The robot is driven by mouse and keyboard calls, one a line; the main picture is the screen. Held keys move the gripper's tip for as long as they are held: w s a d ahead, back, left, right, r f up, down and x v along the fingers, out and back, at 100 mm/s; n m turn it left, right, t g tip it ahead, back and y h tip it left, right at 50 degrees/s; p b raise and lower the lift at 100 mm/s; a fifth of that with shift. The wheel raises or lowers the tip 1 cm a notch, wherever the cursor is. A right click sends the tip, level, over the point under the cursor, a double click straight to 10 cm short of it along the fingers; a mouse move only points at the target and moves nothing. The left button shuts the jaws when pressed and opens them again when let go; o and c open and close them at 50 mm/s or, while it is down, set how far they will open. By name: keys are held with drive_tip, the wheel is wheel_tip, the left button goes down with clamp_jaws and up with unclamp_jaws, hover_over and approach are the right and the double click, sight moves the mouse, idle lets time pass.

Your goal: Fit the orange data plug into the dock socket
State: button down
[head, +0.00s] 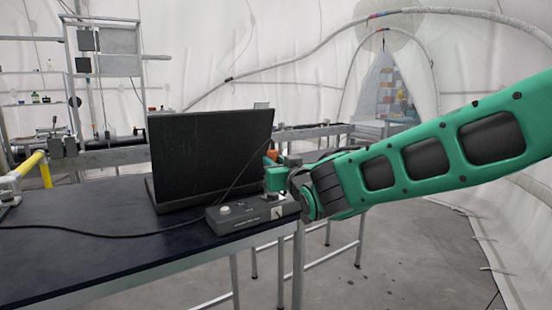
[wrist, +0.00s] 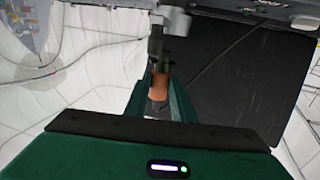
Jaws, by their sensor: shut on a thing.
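The orange data plug (wrist: 159,88) is held between the two green fingers of my gripper (wrist: 158,100) in the wrist view. A small orange part of the plug (head: 272,155) shows above my gripper (head: 275,175) in the head view. The dock (head: 238,218) is a low grey box with a pale knob on top, at the table's right front corner. My gripper is at the right end of the dock, over or just behind it. I cannot make out the socket, or whether the plug touches it.
A large black screen or panel (head: 212,155) stands on the dark table (head: 100,262) behind the dock. A thin cable passes in front of it. Another black cable (head: 90,234) runs left across the table. A yellow-handled thing (head: 28,160) is at the far left.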

drive_tip(key=shift+f, duration=1.1)
drive_tip(key=shift+s+f, duration=0.1)
drive_tip(key=shift+f, duration=0.85)
idle(1.2)
drive_tip(key=shift+r, duration=0.6)
idle(0.5)
drive_tip(key=shift+f, duration=0.55)
idle(0.9)
drive_tip(key=c, duration=1.4)
unclamp_jaws()
drive_tip(key=shift+f, duration=0.1)
drive_tip(key=shift+c, duration=0.2)
drive_tip(key=shift+s, duration=0.1)
